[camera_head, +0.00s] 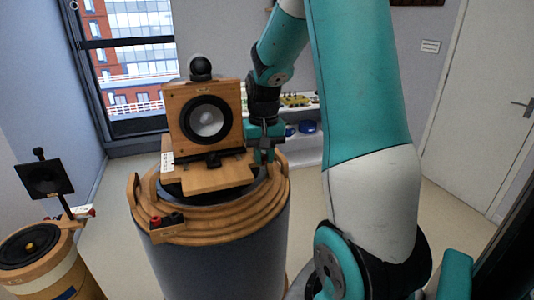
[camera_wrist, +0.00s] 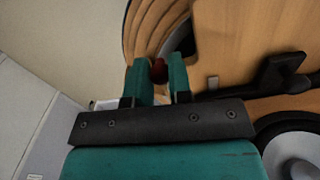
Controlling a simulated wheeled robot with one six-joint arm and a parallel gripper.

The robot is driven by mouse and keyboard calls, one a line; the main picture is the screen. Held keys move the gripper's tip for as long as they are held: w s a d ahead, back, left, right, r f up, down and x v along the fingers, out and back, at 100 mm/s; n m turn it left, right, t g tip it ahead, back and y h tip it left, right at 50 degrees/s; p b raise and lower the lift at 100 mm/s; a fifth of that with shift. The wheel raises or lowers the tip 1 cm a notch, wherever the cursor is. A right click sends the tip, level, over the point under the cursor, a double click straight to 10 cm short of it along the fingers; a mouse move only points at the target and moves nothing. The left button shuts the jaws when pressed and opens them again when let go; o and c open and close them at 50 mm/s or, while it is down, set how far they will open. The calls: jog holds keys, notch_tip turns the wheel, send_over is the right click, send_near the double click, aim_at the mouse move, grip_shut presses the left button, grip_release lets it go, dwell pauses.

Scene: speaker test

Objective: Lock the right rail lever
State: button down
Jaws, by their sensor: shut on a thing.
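My gripper (camera_head: 264,152) is beside the right side of the wooden speaker (camera_head: 203,122), low over the platform's edge. In the wrist view its two teal fingers (camera_wrist: 160,76) are shut on a small dark red knob (camera_wrist: 158,69), which I take to be the end of the right rail lever. The fingers hide most of the lever, so I cannot tell its angle. The speaker stands on a wooden plate (camera_head: 205,181) on top of the round, ringed wooden turntable (camera_head: 270,203). A black clamp bar (camera_head: 212,158) lies across the speaker's foot.
Black and red terminals (camera_head: 166,220) sit on the turntable's front left rim. A second stand (camera_head: 22,248) with a black panel (camera_head: 44,180) on a rod is at the left. A shelf (camera_head: 305,150) with small items is behind. Open floor lies towards the door (camera_head: 490,100).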

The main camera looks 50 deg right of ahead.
jog(key=shift+w+a+r+m, duration=0.1)
jog(key=shift+w+m, duration=0.05)
jog(key=shift+m, duration=0.4)
jog(key=shift+w+a+m, duration=0.1)
jog(key=shift+m, duration=0.45)
jog(key=c, duration=1)
grip_release()
jog(key=shift+c, duration=0.2)
notch_tip(320, 180, up, 17)
jog(key=b, duration=0.2)
jog(key=shift+r, duration=0.15)
jog(key=shift+a, duration=0.1)
